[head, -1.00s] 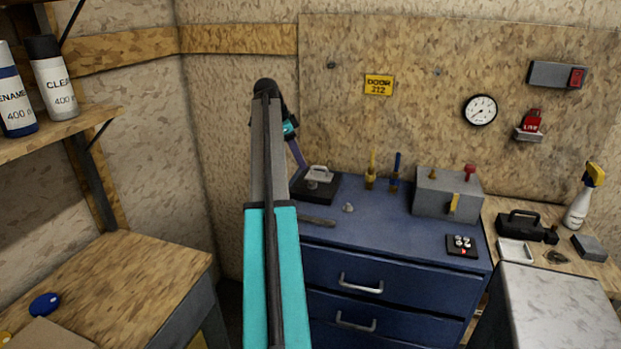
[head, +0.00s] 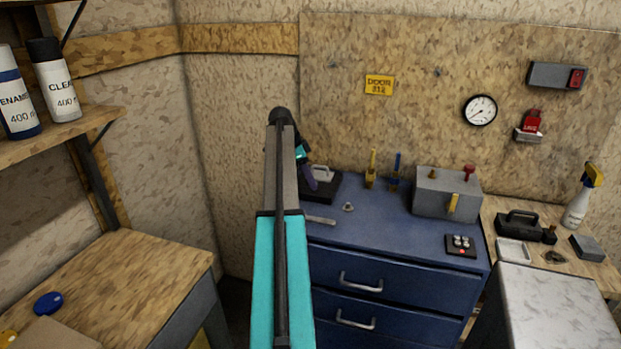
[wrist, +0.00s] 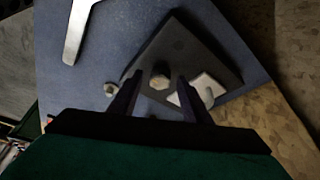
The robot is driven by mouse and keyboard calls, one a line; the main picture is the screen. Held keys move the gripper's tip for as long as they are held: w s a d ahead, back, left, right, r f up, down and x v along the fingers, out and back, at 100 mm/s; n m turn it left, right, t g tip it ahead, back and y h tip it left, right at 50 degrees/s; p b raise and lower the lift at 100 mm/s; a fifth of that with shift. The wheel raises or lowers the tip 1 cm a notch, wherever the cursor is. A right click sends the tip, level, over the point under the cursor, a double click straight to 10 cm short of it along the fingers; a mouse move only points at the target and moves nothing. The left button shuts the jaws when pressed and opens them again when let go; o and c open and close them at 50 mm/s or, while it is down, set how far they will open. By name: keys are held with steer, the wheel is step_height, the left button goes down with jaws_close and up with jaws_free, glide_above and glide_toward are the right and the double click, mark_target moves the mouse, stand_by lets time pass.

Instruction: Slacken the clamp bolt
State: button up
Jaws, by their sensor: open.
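The clamp bolt (wrist: 159,79) shows in the wrist view as a pale hex head on a dark square plate (wrist: 180,45). In the head view the plate (head: 322,195) lies at the back left of the blue cabinet top, and the bolt is hidden behind my arm and gripper. A pale handle-like piece (wrist: 204,90) sits on the plate beside the bolt. My gripper (wrist: 160,76) is open above the plate, its two dark fingers either side of the bolt in the wrist view. I cannot tell the remaining height. In the head view my gripper (head: 310,180) is partly hidden.
A flat metal wrench (head: 320,220) and a small nut-like piece (head: 347,207) lie on the cabinet top (head: 395,220). Yellow and blue upright tools (head: 371,170) stand behind. A grey box (head: 446,194) with knobs stands to the right. The cabinet's middle is clear.

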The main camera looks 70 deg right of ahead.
steer(key=c, duration=0.9)
steer(key=shift+d, duration=0.15)
steer(key=shift+c, duration=0.7)
steer(key=shift+a+n, duration=0.2)
steer(key=shift+n, duration=0.1)
